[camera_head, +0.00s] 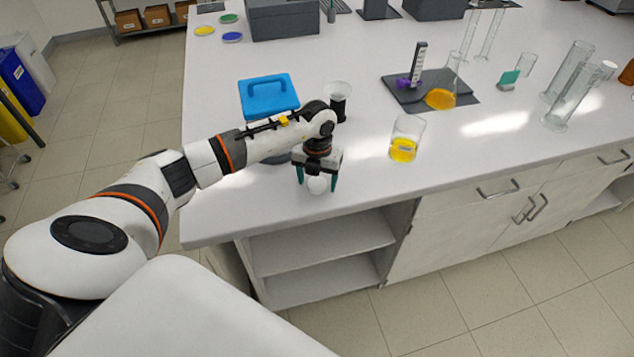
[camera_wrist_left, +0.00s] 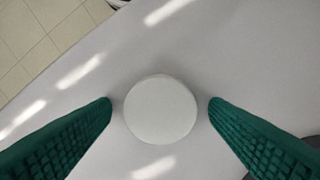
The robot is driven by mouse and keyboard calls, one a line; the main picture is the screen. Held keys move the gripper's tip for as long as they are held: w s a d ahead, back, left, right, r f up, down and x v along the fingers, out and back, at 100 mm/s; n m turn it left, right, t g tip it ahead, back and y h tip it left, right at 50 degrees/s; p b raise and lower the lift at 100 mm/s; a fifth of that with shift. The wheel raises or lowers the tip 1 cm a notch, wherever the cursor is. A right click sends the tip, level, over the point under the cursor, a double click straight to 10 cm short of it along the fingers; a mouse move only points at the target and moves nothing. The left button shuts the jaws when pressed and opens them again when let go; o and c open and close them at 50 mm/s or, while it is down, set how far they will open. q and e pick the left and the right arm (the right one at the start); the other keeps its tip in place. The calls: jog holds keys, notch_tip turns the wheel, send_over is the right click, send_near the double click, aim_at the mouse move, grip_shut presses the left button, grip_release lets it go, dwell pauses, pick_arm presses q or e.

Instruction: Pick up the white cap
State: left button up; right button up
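The white cap (camera_head: 317,185) sits near the front edge of the white bench. In the left wrist view it is a plain round white disc (camera_wrist_left: 160,109) in the middle of the picture. My left gripper (camera_head: 317,183) is above the bench with its green fingers pointing down. The fingers stand on either side of the cap, with a gap at each side in the left wrist view (camera_wrist_left: 160,106). The gripper is open and holds nothing. My right gripper is in neither view.
A beaker with yellow liquid (camera_head: 404,140) stands right of the left gripper. A dark-filled beaker (camera_head: 338,100) and a blue-lidded box (camera_head: 268,96) are behind it. A dark stand with an orange-bottomed flask (camera_head: 440,98) is farther back. The bench's front edge is close.

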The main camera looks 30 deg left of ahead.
pick_arm(q)
jog(key=c, duration=0.9)
jog(key=shift+c, duration=0.2)
